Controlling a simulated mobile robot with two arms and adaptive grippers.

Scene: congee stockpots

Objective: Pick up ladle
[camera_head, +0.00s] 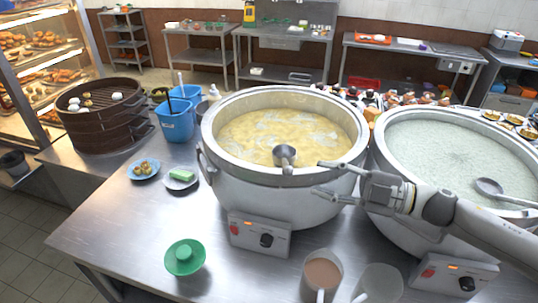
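A metal ladle (285,155) rests in the large stockpot (275,186) of yellow congee at the centre, its bowl at the near inner rim. A second ladle (488,186) lies in the stockpot of pale congee (450,150) on the right, its handle reaching over the rim at the right edge. My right gripper (322,179) comes in from the right, in front of the central pot. Its two fingers are apart with nothing between them, pointing left. It is just right of and below the first ladle's bowl, apparently not touching it. My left gripper is out of view.
A green bowl (185,257), a brown-filled mug (322,274) and a clear cup (379,284) stand at the front of the steel counter (125,227). Two small plates, blue buckets (177,121) and a bamboo steamer (104,125) are on the left.

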